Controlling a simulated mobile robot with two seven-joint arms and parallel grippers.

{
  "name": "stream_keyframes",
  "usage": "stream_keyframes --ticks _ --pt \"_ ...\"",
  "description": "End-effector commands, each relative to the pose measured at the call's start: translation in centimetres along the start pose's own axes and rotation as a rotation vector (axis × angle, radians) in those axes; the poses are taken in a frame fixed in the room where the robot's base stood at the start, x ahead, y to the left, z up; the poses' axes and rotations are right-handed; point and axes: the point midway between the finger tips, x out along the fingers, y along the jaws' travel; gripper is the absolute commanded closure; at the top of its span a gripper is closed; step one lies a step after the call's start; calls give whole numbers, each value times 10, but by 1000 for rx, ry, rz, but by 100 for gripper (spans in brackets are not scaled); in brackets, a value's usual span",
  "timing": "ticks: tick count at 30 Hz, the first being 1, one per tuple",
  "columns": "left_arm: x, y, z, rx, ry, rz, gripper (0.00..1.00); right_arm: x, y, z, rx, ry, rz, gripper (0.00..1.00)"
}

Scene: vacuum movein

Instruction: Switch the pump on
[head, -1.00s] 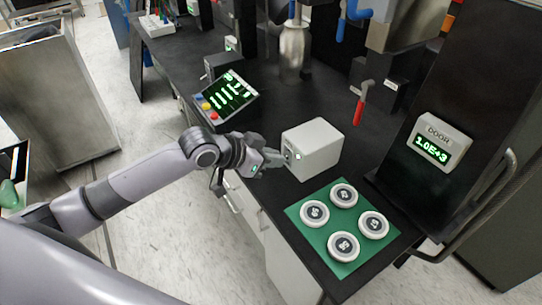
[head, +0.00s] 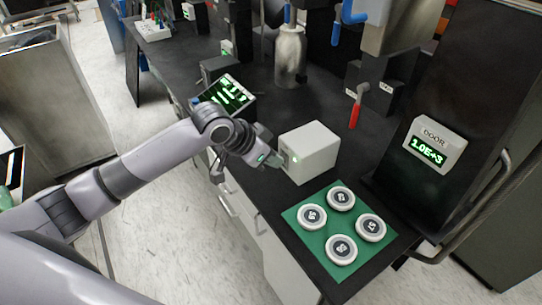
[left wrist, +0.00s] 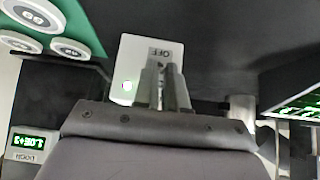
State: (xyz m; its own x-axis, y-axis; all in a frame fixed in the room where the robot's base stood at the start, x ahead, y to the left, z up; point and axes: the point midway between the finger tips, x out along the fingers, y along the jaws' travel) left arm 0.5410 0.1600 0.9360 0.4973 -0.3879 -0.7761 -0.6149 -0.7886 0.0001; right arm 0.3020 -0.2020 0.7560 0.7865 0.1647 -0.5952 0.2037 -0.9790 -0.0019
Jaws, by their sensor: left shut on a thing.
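The pump box is a white box (head: 312,148) on the black bench, with a small lit green light on its front face. In the left wrist view this box (left wrist: 135,58) shows the label OFF and the glowing light. My left gripper (head: 278,166) is at the box's front face. In the left wrist view its fingers (left wrist: 167,78) are close together over the face, just by the OFF label, shut on the box's switch. The fingers hide most of the switch, so its position cannot be told. My right gripper is not in view.
A green mat (head: 310,238) with several round white pieces lies in front of the box. A tilted display (head: 232,95) stands behind my left arm. A DOOR readout (head: 434,145) is on the right. A red-handled lever (head: 355,112) and a metal bottle (head: 290,55) stand behind.

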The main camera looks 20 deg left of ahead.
Motion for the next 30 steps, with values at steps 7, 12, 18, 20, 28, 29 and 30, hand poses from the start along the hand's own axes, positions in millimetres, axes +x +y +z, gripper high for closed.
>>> stream_keyframes --ticks 7,12,18,20,28,29,30 --pt "0 0 0 0 0 -1 64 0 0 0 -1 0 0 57" --pt "0 0 0 0 1 -1 64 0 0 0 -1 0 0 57" --pt "-14 -1 0 1 2 -1 64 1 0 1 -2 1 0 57" --pt "-22 -1 0 1 1 -2 64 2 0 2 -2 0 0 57" --pt "-61 0 0 1 2 -1 64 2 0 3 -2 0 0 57" --pt "-64 -1 0 0 1 -1 64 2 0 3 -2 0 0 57" --pt "-67 -1 0 0 0 -2 64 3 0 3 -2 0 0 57"
